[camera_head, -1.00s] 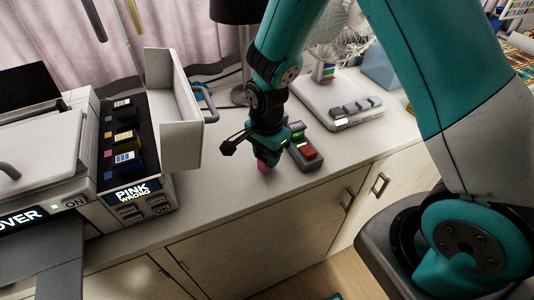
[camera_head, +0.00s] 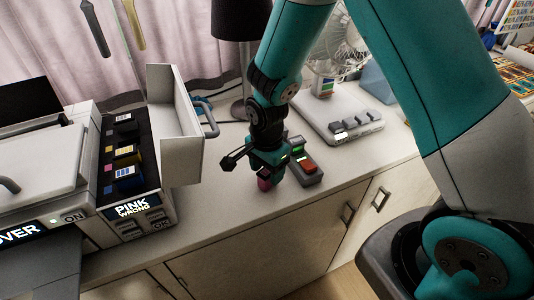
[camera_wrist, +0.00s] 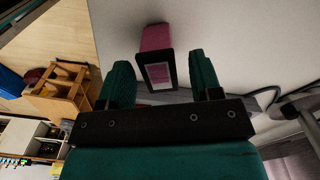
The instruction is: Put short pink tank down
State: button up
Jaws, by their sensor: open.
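The short pink tank (camera_wrist: 157,38) has a dark end with a white label facing the wrist camera. In the wrist view it sits between and a little beyond the two fingers of my gripper (camera_wrist: 161,78), with gaps at both sides. My gripper is open. In the head view the pink tank (camera_head: 264,184) shows just below my gripper (camera_head: 267,170), at the counter top, partly hidden by it. A printer (camera_head: 130,185) at left has a dark bay with black, yellow and blue-labelled tanks. Its display reads "PINK WRONG".
The printer's raised white cover (camera_head: 180,135) stands between the bay and my gripper. A small grey device with red and green parts (camera_head: 304,168) is close to its right. A white scale-like device (camera_head: 338,115) lies behind. The counter (camera_head: 215,210) is clear in front.

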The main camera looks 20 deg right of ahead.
notch_tip(320, 180, up, 10)
jog(key=r+b, duration=0.1)
jog(key=b, duration=0.1)
jog(key=s+a+r+n+y, duration=0.2)
jog(key=s+r+n, duration=0.3)
jog(key=s+n, duration=0.4)
jog(key=s+a+r+n+y, duration=0.2)
jog(key=s+r+n, duration=0.3)
jog(key=s+n, duration=0.5)
jog(key=shift+a+r+n, duration=0.25)
jog(key=shift+a+n, duration=0.35)
jog(key=shift+n, duration=0.2)
